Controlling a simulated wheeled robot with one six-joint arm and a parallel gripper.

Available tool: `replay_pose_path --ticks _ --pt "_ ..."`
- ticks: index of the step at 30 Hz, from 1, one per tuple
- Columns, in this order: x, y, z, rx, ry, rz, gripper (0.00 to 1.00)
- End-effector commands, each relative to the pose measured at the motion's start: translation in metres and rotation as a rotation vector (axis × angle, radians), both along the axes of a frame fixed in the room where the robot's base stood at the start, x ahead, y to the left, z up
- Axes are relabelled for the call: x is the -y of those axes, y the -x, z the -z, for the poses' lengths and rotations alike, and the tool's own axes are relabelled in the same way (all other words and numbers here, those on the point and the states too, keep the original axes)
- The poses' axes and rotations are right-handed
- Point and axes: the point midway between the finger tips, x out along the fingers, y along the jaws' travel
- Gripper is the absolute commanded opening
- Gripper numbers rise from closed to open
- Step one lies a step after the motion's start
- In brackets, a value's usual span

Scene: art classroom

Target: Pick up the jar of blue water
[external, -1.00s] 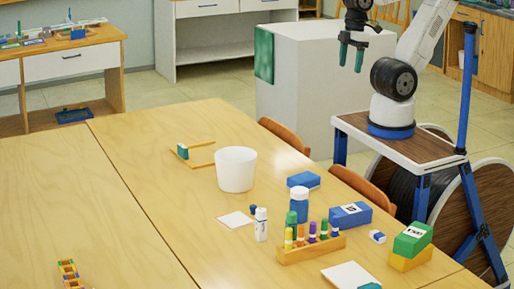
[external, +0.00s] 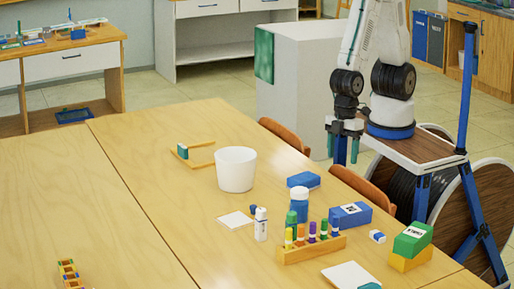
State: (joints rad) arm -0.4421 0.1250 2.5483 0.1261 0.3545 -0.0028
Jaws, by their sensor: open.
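A small jar with blue contents and a pale lid (external: 299,206) stands upright on the wooden table, behind the marker rack. Its lower part is partly hidden by a green bottle and the markers. My gripper (external: 344,148) is open and empty, pointing down beside the table's far right edge. It is behind and to the right of the jar, well apart from it.
A white bucket (external: 236,170) stands left of the jar. A blue block (external: 303,180) lies behind it and a blue box (external: 350,215) to its right. The wooden marker rack (external: 311,248) is in front. Chairs (external: 365,186) line the far edge. The table's left side is largely clear.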

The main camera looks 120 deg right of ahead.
Motion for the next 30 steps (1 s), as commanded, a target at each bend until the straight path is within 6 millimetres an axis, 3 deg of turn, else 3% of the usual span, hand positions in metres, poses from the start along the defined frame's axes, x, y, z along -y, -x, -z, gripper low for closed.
replay_pose_path --ticks 1,6,10,14,18,22,30 --pt "-0.012 -0.005 0.022 0.033 -0.009 -0.012 0.69" --pt "-0.049 -0.037 0.074 0.251 -0.071 -0.025 0.69" --pt "-0.068 -0.063 0.092 0.453 -0.125 -0.02 0.69" --pt "-0.077 -0.092 0.083 0.671 -0.184 0.003 0.69" --pt "-0.081 -0.121 0.047 0.89 -0.248 0.033 0.69" --pt "-0.083 -0.132 0.026 1.0 -0.282 0.044 0.69" --pt "-0.09 -0.156 0.029 1.03 -0.292 0.046 0.69"
